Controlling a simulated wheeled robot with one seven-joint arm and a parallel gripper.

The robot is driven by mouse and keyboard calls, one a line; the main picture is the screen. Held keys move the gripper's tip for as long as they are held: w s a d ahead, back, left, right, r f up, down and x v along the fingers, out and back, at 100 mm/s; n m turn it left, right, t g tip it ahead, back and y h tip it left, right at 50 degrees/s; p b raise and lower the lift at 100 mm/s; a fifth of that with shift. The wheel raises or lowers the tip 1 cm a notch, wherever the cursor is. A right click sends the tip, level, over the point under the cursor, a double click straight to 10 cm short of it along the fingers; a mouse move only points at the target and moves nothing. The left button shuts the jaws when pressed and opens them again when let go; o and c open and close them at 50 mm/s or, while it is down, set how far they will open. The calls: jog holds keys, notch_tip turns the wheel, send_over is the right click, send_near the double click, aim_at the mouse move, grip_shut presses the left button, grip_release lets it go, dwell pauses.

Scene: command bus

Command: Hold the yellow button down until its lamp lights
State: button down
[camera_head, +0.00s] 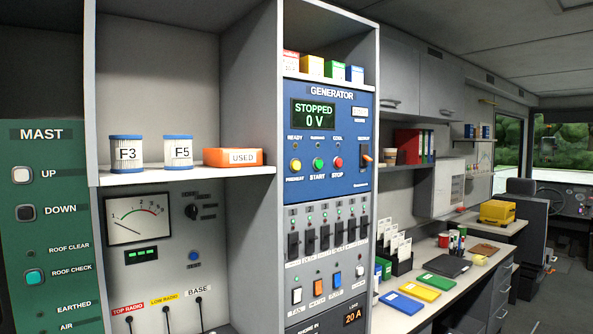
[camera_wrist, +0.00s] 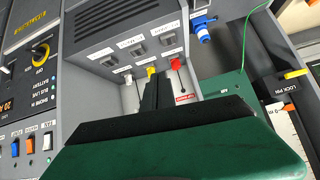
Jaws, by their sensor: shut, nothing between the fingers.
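The yellow button (camera_head: 295,164), labelled PREHEAT, is on the blue GENERATOR panel (camera_head: 348,184) in the head view. It sits left of a green START button (camera_head: 318,164) and a red STOP button (camera_head: 338,163). A small READY lamp is just above it and looks unlit. The display (camera_head: 314,114) reads STOPPED 0 V. My gripper (camera_wrist: 154,84) shows only in the wrist view, its dark fingers shut and empty. The fingers point toward a grey socket box, and the yellow button is not in that view. My gripper is out of the head view.
In the wrist view, white, yellow (camera_wrist: 151,71) and red (camera_wrist: 175,63) plugs are around my fingertips, and a blue connector (camera_wrist: 203,28) is at the upper right. In the head view, a shelf (camera_head: 185,176) with an orange USED tray (camera_head: 233,157) juts out left of the panel.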

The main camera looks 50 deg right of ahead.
jog(key=w+d+r+m+t+h, duration=0.2)
jog(key=w+d+r+h, duration=0.1)
jog(key=d+r, duration=0.55)
jog(key=m+t+h+b, duration=0.35)
jog(key=m+h, duration=0.35)
jog(key=h, duration=0.6)
send_near(296, 165)
jog(key=s+d+r+p, duration=0.1)
jog(key=s+d+r, duration=0.3)
jog(key=s, duration=0.3)
jog(key=shift+s+a+f+t, duration=0.1)
jog(key=shift+a+f+t, duration=0.05)
jog(key=shift+a+t, duration=0.1)
jog(key=shift+w+d+p, duration=0.35)
jog(key=shift+w+p, duration=0.4)
jog(key=shift+w, duration=0.7)
jog(key=shift+w+d+p, duration=0.35)
jog(key=shift+w+p, duration=0.4)
jog(key=shift+w, duration=0.65)
jog(key=shift+w+d+p, duration=0.3)
jog(key=shift+w+p, duration=0.45)
jog(key=shift+w, duration=0.7)
